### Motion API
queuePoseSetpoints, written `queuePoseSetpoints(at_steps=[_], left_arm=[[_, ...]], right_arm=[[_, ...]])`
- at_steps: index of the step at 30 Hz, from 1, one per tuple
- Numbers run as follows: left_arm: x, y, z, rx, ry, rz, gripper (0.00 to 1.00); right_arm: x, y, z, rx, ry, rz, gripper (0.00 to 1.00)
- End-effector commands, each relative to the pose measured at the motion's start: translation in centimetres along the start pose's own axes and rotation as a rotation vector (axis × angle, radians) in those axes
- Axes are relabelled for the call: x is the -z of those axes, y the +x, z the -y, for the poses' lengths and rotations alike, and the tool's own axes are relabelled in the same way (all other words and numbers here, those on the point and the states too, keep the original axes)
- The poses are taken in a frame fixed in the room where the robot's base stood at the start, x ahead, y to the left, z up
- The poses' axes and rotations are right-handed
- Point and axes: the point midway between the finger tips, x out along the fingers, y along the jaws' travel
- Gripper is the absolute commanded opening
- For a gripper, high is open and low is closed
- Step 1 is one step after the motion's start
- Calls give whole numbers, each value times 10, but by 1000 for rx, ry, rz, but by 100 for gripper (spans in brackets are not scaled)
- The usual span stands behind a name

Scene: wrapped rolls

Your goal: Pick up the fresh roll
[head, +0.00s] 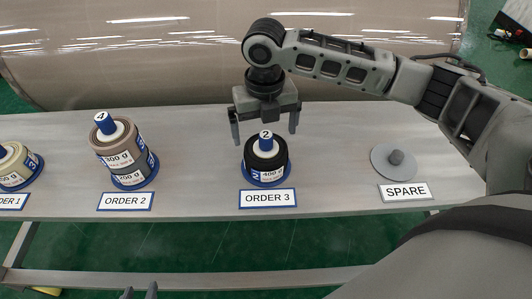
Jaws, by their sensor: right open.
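My right gripper (264,126) is open, fingers pointing down, above the ORDER 3 stand. Its fingers are on either side of the blue post (265,141) numbered 2, and look empty. A dark roll (262,160) with a white 400 g label sits around that post on a blue base. On the ORDER 2 stand, a brown roll (113,147) labelled 300 g sits over a dark grey roll (140,169) labelled 200 g, around post 4. A cream roll (13,165) is cut off at the left edge. Which roll is fresh cannot be told. Only my left gripper's fingertips (139,292) show.
The stands are on a long grey table (200,180). A large wrapped brown roll (150,60) lies behind the table. The tabletop between the ORDER 2 and ORDER 3 stands is clear.

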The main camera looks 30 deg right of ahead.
Motion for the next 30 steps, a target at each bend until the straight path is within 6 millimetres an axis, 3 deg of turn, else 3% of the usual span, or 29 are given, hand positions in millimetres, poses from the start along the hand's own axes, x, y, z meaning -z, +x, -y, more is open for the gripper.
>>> queuePoseSetpoints(at_steps=[9, 17, 23, 30], left_arm=[[9, 1, 2, 3, 4, -16, 36], [7, 1, 2, 3, 4, -11, 36], [6, 1, 2, 4, 4, -9, 36], [2, 0, 1, 3, 2, -1, 36]], right_arm=[[0, 44, 3, 2, 0, -2, 100], [0, 47, 3, 1, 0, 0, 100], [0, 46, 3, 1, 0, 0, 53], [-1, 45, 3, 0, 0, 2, 53]])
